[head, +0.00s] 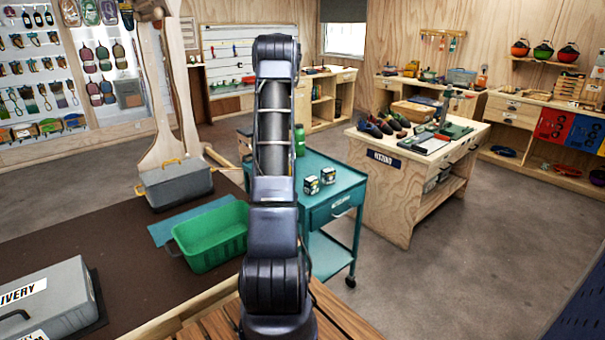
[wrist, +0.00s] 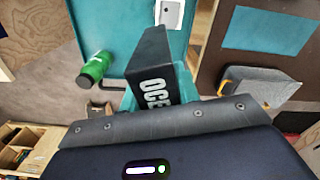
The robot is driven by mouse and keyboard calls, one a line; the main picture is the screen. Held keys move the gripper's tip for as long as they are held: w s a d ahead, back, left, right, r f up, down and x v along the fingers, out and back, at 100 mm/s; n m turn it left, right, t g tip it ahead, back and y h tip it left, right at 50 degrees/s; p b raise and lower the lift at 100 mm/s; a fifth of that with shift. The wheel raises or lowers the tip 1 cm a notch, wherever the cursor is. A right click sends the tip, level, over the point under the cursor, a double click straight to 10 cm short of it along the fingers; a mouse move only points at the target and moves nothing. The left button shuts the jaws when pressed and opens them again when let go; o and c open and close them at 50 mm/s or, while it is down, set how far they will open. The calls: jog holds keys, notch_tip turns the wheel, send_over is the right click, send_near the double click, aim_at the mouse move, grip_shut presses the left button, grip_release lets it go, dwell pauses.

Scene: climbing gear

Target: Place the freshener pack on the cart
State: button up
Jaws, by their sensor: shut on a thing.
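The freshener pack (wrist: 155,68) is a dark box with white letters "OCE" in the wrist view. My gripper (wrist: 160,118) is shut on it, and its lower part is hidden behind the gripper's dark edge. The teal cart (wrist: 115,25) lies beyond and below the pack in the wrist view. I cannot tell the height between them. In the head view the cart (head: 335,186) stands right of my arm, with a drawer and an open top. My arm hides the gripper and the pack there.
A green bin (head: 212,238) and grey cases (head: 175,183) sit on the brown-topped table at left. A wooden workbench (head: 400,165) stands right of the cart.

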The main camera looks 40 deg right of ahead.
jog(key=s+d+m, duration=0.3)
jog(key=s+d, duration=0.7)
jog(key=d, duration=0.4)
notch_tip(320, 180, down, 25)
jog(key=shift+f+m, duration=0.15)
jog(key=shift+m, duration=0.15)
jog(key=shift+s+f, duration=0.1)
jog(key=shift+f, duration=0.05)
jog(key=o, duration=1)
